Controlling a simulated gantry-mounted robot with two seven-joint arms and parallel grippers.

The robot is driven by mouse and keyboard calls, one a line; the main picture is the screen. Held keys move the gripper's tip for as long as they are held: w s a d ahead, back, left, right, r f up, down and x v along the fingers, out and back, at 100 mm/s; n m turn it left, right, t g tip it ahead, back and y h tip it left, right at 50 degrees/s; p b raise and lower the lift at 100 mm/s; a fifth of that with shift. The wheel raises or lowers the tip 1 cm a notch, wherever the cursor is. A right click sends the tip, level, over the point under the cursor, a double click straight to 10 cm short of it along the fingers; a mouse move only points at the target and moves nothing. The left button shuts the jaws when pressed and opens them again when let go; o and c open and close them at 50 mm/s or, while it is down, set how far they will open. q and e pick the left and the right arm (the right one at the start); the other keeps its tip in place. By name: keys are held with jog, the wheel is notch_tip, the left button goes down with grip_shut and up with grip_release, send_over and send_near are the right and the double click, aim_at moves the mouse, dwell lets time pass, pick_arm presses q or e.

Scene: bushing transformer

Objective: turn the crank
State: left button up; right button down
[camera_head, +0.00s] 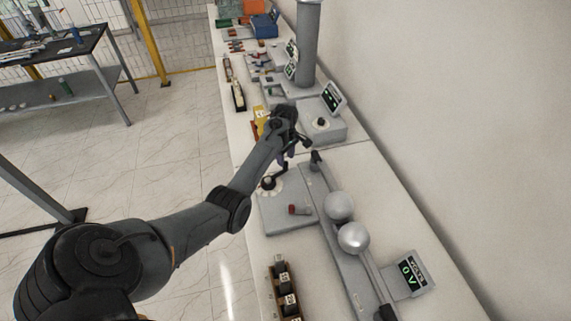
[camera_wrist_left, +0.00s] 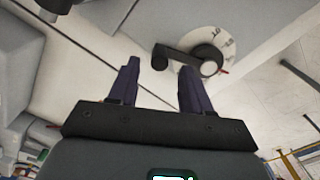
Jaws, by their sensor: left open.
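The black crank (camera_head: 271,182) sits on a round white dial on a grey base plate (camera_head: 280,213), in the middle of the head view. In the left wrist view the crank arm (camera_wrist_left: 188,57) runs from its hub on the numbered dial (camera_wrist_left: 228,42) to a short black handle. My left gripper (camera_head: 286,160) is open, just beyond and above the crank in the head view. In the left wrist view its two dark fingers (camera_wrist_left: 159,75) are spread, with the handle appearing between their tips. No contact shows. My right gripper is out of view.
Two silver spheres (camera_head: 345,222) stand on the apparatus nearby. A voltage display (camera_head: 408,274) is at the lower right. A grey box (camera_head: 318,128) stands behind the gripper. A wall closes the right side.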

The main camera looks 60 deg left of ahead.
pick_arm(q)
jog(key=shift+f, duration=2.35)
grip_shut()
